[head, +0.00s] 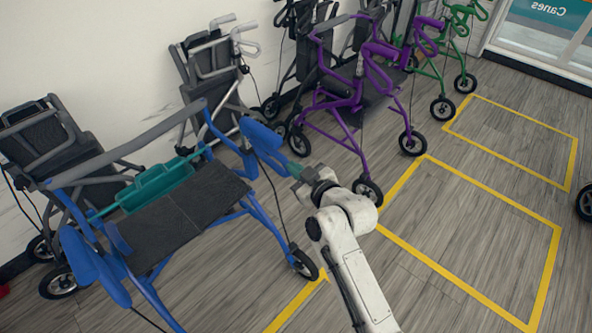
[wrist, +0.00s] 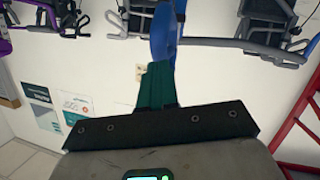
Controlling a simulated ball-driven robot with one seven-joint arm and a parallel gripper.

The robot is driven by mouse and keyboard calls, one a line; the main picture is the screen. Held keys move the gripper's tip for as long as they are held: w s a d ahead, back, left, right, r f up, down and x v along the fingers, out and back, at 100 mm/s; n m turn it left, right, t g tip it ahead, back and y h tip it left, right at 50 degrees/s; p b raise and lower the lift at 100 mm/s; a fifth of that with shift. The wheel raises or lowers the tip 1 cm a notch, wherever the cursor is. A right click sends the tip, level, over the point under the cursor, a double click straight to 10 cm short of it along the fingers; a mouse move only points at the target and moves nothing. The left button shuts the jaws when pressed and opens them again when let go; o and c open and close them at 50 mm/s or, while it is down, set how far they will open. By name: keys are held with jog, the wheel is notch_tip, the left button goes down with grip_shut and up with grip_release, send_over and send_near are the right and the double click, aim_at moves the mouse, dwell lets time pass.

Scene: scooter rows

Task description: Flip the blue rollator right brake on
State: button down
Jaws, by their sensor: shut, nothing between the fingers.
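The blue rollator (head: 228,190) stands at the left of the head view, with a dark seat and two blue handles. Its right handle and brake lever (head: 262,138) are at the upper right of its frame. My gripper (head: 293,168) is shut and empty, its teal fingertips close to the lower end of that handle. In the wrist view the shut fingers (wrist: 157,70) point at a blue handle part (wrist: 163,38) just beyond the tips. I cannot tell whether they touch. The brake's exact setting is not clear.
A purple rollator (head: 345,105) stands just behind and to the right. A grey rollator (head: 45,140) is at the left, and a green one (head: 432,60) farther back. Yellow floor outlines (head: 490,178) mark empty bays on the right, where the floor is clear.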

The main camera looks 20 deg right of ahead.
jog(key=shift+f, duration=0.1)
notch_tip(320, 180, down, 9)
jog(key=w+a+m+t+y+b, duration=0.1)
jog(key=t+b, duration=0.3)
jog(key=b, duration=2.1)
jog(key=shift+w+t+y, duration=0.4)
jog(key=shift+y, duration=0.1)
jog(key=shift+a, duration=0.2)
